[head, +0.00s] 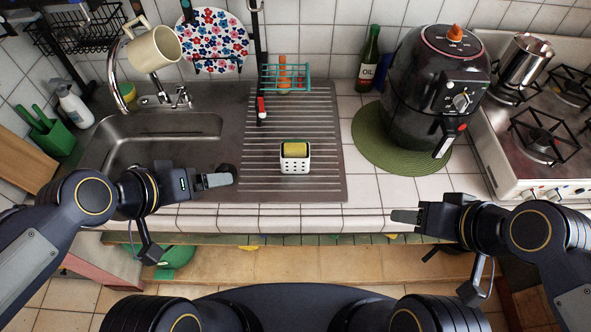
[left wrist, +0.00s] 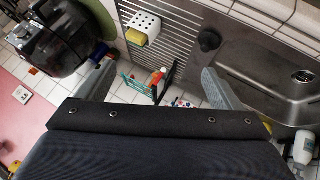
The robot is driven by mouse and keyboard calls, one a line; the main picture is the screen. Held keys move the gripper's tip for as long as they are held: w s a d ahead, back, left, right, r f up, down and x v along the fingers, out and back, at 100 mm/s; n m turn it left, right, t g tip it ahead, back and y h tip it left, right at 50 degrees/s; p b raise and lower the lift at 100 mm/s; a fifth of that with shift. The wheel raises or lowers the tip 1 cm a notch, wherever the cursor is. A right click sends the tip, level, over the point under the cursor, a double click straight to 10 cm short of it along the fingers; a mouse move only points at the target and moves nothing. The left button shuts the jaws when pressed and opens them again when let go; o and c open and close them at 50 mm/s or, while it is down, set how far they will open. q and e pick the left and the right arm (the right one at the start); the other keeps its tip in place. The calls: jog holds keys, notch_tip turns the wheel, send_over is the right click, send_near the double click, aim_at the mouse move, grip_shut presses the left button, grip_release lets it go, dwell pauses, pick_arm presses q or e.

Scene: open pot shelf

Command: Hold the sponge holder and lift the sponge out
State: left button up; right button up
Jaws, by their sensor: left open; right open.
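The sponge holder (head: 295,164) is a small white box with holes. It stands on the ribbed steel drainboard in the middle of the head view. The yellow sponge (head: 296,149) sits in it with its top showing. In the left wrist view the holder (left wrist: 147,23) and sponge (left wrist: 136,36) show near the top. My left gripper (head: 226,180) is left of the holder, over the sink's front right edge, apart from it; it is open and empty. My right gripper (head: 405,216) is open and empty at the counter's front edge, right of and nearer than the holder.
A teal rack (head: 285,78) stands behind the holder on the drainboard (head: 325,125). A black air fryer (head: 436,88) stands on a green mat (head: 378,145) to the right, beside an oil bottle (head: 369,58). The sink (head: 160,140) lies left. The drainboard around the holder is clear.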

pick_arm(q)
jog(key=shift+o, duration=0.9)
jog(key=w+d+f+t+h, duration=0.1)
jog(key=w+d, duration=0.5)
jog(key=w, duration=0.2)
jog(key=shift+w+d+f+t, duration=0.2)
jog(key=shift+t, duration=0.1)
jog(key=w+d+f+t, duration=0.2)
jog(key=w+d+f, duration=0.2)
jog(key=w+d, duration=0.1)
jog(key=t+y, duration=0.1)
jog(key=y, duration=0.2)
send_near(295, 148)
jog(key=w, duration=0.2)
notch_tip(295, 148, down, 5)
jog(key=s+d+m+t+y, duration=0.1)
jog(key=s+d+t+y, duration=0.1)
jog(key=t+y, duration=0.1)
jog(key=x, duration=1.2)
jog(key=shift+d+f, duration=0.1)
jog(key=shift+f, duration=0.1)
jog(key=shift+s, duration=0.1)
jog(key=c, duration=1.1)
